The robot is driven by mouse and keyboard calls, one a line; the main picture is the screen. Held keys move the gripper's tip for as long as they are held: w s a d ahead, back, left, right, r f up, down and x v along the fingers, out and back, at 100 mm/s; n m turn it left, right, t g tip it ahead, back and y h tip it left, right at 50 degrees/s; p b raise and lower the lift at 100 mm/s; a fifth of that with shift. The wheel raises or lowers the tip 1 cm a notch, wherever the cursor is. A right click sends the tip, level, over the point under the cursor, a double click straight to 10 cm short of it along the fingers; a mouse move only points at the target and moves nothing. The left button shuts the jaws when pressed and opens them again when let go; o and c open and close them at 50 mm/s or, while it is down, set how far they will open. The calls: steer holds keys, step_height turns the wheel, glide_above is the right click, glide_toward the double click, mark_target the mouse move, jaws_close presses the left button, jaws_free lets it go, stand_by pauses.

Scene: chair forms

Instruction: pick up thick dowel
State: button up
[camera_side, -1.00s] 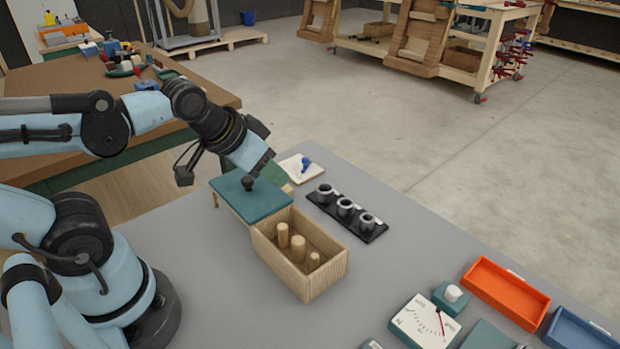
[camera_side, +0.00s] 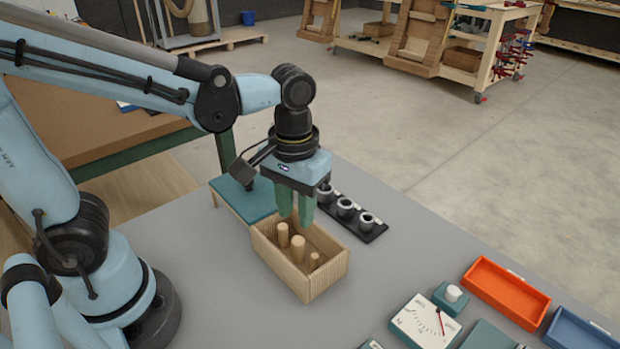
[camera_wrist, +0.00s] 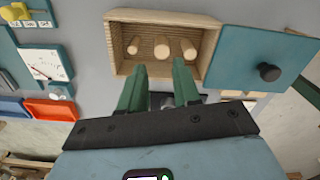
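My gripper (camera_side: 294,222) points down above the far side of the box. Its two green fingers are apart with nothing between them. In the wrist view the gripper (camera_wrist: 160,66) has its fingertips across the near rim of the box, short of the dowels. All three dowels are clear of the fingers there.
A teal lid (camera_side: 234,200) with a black knob lies beside the box at the left. A black rack with several metal rings (camera_side: 346,210) lies behind it. A dial board (camera_side: 425,322) and an orange tray (camera_side: 505,292) are at the right.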

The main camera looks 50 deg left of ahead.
mark_target(297, 240)
steer(key=shift+w+a+f, duration=0.1)
steer(key=shift+a+f, duration=0.05)
steer(key=shift+f, duration=4.95)
jaws_close()
